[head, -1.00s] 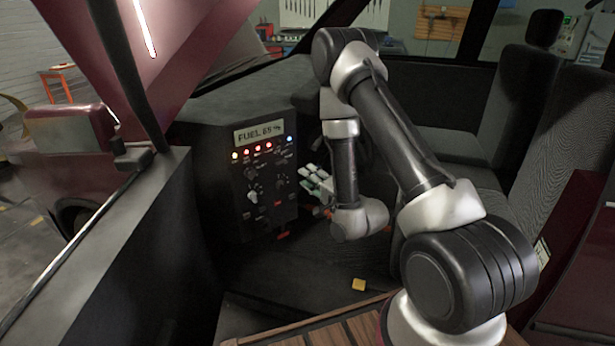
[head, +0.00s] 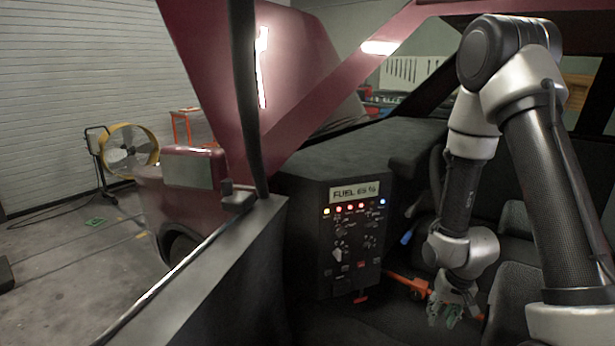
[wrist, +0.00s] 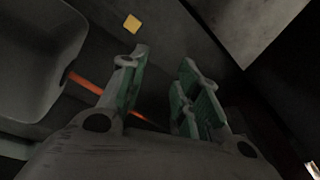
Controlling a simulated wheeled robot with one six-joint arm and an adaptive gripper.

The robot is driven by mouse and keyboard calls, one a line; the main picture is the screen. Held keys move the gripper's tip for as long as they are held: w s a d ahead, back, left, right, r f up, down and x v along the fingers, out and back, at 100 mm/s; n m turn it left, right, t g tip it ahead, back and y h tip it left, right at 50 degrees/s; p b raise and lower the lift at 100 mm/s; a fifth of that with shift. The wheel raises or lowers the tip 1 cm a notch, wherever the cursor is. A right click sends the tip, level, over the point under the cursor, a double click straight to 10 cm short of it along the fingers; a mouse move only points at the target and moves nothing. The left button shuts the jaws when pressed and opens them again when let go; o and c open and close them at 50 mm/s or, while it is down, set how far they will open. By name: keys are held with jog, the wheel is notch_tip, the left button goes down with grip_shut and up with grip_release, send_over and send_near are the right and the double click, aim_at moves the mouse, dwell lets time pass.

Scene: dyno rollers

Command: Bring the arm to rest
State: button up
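My arm hangs folded down inside the car at the right of the head view. My gripper (head: 445,308) points down near the bottom, to the right of the black control panel (head: 345,235). In the wrist view my gripper (wrist: 158,90) shows its green-padded fingers apart, with nothing between them. The panel has a display reading "FUEL" with a percentage, a row of lit lamps and several knobs. The gripper is apart from the panel.
An orange-red lever (head: 408,284) lies close beside the gripper. Dark seats (head: 515,285) are at the right. The door sill (head: 215,265) runs along the left. A small yellow block (wrist: 132,24) lies on the floor. A yellow fan (head: 130,150) stands outside.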

jog(key=s+r, duration=0.6)
jog(key=r, duration=0.5)
jog(key=s+d+r+n+t, duration=0.1)
jog(key=s+r, duration=0.5)
jog(key=r, duration=0.6)
jog(key=s+r+n+t, duration=0.1)
jog(key=s+r, duration=0.5)
jog(key=r, duration=0.5)
jog(key=shift+d+r, duration=0.3)
jog(key=shift+r, duration=0.05)
jog(key=shift+o, duration=0.4)
jog(key=shift+w, duration=0.1)
